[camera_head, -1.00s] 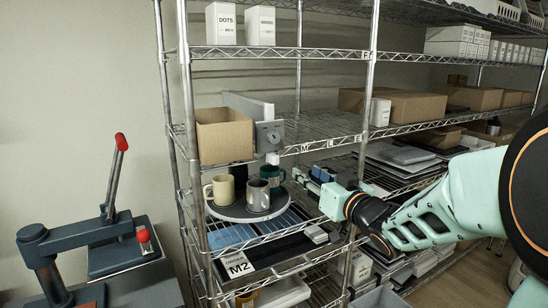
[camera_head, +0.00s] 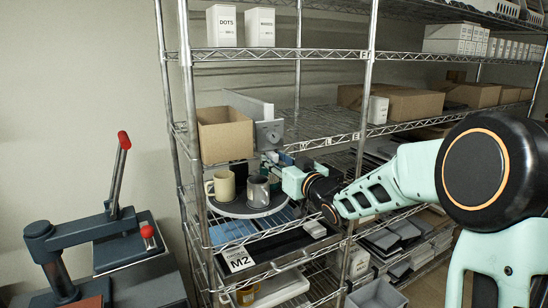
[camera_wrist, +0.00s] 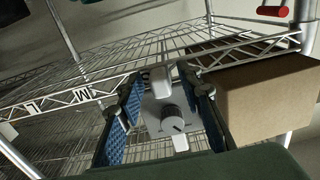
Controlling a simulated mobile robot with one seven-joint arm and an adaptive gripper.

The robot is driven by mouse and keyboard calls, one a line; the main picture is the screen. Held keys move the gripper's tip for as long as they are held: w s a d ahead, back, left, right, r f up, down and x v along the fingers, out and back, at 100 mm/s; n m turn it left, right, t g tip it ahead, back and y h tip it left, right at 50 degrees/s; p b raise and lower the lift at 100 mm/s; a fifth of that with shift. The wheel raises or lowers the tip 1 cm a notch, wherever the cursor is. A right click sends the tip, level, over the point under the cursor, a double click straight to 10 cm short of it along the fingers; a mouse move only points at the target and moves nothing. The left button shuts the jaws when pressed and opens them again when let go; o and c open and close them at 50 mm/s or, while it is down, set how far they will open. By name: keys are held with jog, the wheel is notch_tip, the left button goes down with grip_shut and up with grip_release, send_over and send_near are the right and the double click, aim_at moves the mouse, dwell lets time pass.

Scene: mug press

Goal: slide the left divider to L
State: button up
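The left divider (camera_head: 268,133) is a grey upright panel with a dial on its front plate. It stands on the middle shelf, right of the cardboard box (camera_head: 225,134). In the wrist view the divider's plate (camera_wrist: 155,112) shows its dial and pale tabs. My gripper (camera_head: 277,165) is just below the divider in the head view. In the wrist view my gripper (camera_wrist: 168,122) is open, its blue-padded fingers on either side of the plate with a gap; contact is not clear. The L label (camera_wrist: 32,107) is on the shelf edge, beyond the M label (camera_wrist: 83,95) from the divider.
The cardboard box also shows beside the fingers in the wrist view (camera_wrist: 268,98). Below my gripper, mugs (camera_head: 257,191) stand on a round tray (camera_head: 240,212). The shelf right of the divider (camera_head: 320,125) is clear. A lever press (camera_head: 85,245) stands at left.

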jog(key=shift+w+a, duration=0.25)
jog(key=shift+w, duration=0.1)
grip_shut()
